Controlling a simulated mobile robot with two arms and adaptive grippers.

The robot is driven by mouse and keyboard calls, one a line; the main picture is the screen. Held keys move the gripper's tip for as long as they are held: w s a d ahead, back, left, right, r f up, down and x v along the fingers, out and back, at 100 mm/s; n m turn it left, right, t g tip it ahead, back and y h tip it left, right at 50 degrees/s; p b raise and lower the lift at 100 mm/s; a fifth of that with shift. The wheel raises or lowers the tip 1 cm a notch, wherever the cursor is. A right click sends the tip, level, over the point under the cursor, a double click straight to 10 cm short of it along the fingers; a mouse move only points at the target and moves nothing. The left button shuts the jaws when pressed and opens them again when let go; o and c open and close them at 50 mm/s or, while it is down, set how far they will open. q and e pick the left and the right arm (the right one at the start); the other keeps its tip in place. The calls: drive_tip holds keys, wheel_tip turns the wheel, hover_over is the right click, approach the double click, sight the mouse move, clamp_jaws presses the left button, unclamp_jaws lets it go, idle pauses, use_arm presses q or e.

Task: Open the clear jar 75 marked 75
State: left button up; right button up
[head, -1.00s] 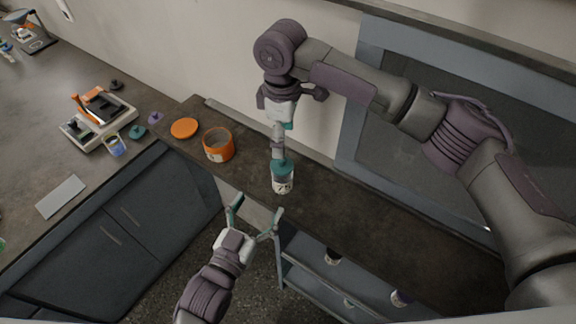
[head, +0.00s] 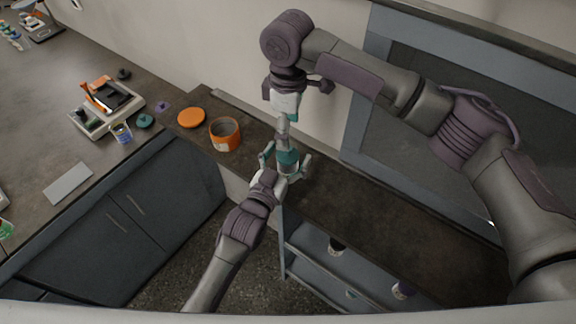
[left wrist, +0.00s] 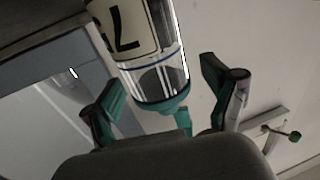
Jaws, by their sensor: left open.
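An open orange tub (head: 225,136) and an orange lid (head: 191,118) are left of the jar. A scale-like device (head: 107,104), a teal lid (head: 145,121) and a small beaker (head: 121,134) stand on the left counter. A shelf (head: 325,268) with dark-lidded jars is below.

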sight(288, 154)
use_arm(q)
drive_tip(key=shift+s, duration=0.15)
drive_tip(key=c, duration=1.6)
clamp_jaws()
use_arm(e)
drive_tip(key=shift+o, duration=0.9)
drive_tip(key=shift+r, duration=0.25)
wheel_tip(288, 154, down, 8)
drive_tip(key=shift+f+m+t+y, duration=0.1)
drive_tip(key=shift+m+t+y, duration=0.2)
drive_tip(key=shift+m+y, duration=0.55)
drive_tip(key=shift+m+h, duration=0.25)
